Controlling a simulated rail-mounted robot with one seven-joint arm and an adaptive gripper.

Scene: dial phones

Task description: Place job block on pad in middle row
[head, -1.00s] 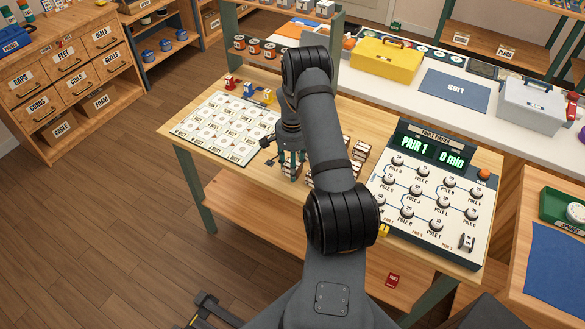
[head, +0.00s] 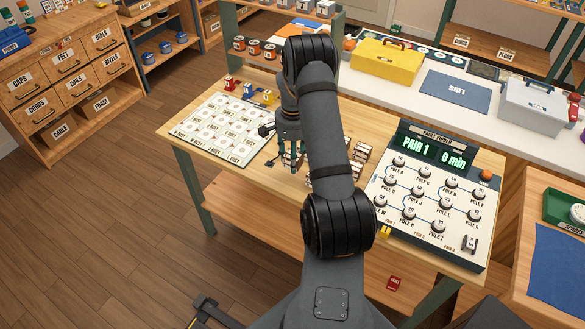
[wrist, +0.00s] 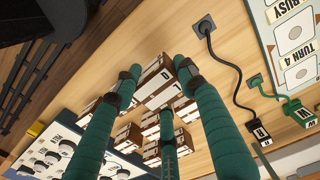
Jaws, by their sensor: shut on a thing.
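My gripper (head: 291,160) is over the bench between the white card board and the fault finder panel. In the wrist view its green fingers (wrist: 160,88) are closed around a brown-and-white block (wrist: 157,82) with a dark letter on its face. The fingers partly hide this block, and its full label cannot be read. Several similar blocks (wrist: 183,112) stand on the bench just beyond it. The white board with rows of printed pads (head: 225,128) lies to the left of my gripper in the head view. Part of it shows at the right of the wrist view (wrist: 296,45).
The fault finder panel (head: 428,200) with black knobs stands at the bench's right. Red, blue and yellow pieces (head: 248,89) stand behind the board. A black plug with a cord (wrist: 206,27) lies near the board. A red tag (head: 394,283) lies low at the right.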

